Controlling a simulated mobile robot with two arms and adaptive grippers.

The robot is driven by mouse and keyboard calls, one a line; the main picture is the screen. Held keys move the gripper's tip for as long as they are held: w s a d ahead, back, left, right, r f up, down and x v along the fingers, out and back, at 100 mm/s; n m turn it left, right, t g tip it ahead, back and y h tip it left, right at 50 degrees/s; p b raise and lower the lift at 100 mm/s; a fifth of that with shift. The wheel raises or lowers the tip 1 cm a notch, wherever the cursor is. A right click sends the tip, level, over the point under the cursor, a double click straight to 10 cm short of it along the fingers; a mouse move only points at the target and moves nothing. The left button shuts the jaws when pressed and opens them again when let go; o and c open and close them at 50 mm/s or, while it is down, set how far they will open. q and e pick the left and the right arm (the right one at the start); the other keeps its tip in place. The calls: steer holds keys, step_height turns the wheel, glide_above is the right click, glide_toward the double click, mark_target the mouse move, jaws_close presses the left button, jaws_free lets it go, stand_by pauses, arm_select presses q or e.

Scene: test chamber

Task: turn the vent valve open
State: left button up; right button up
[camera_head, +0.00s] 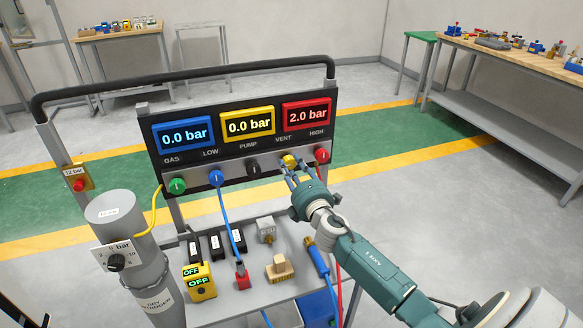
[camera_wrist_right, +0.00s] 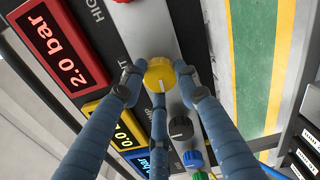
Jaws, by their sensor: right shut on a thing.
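The vent valve is a yellow knob (camera_head: 288,160) below the VENT label on the grey panel strip. It also shows in the wrist view (camera_wrist_right: 159,72), with a white pointer line on its face running toward the bottom of the picture. My right gripper (camera_head: 292,170) is shut on this knob, with its three blue-grey fingers around the rim. The right display (camera_head: 307,115) reads 2.0 bar in red. The yellow middle display (camera_head: 248,122) and the blue left display (camera_head: 184,134) both read 0.0 bar. My left gripper is not in view.
A red knob (camera_head: 322,155) is close right of the vent knob; a black knob (camera_head: 253,168) is left. Blue (camera_head: 216,178) and green (camera_head: 177,186) knobs are farther left. A grey cylinder (camera_head: 129,240) stands front left. Small items lie on the cart shelf (camera_head: 240,296).

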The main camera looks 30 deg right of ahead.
steer(key=shift+d+f+n, duration=0.15)
steer(key=shift+f+n, duration=0.05)
steer(key=shift+n, duration=0.3)
steer(key=shift+r, duration=0.1)
steer(key=o, duration=1.2)
steer(key=shift+s+d, duration=0.1)
steer(key=shift+d, duration=0.05)
steer(key=shift+c, duration=0.2)
steer(key=shift+s+a, duration=0.3)
steer(key=shift+s, duration=0.1)
steer(key=v, duration=1.1)
steer(key=shift+s, duration=0.1)
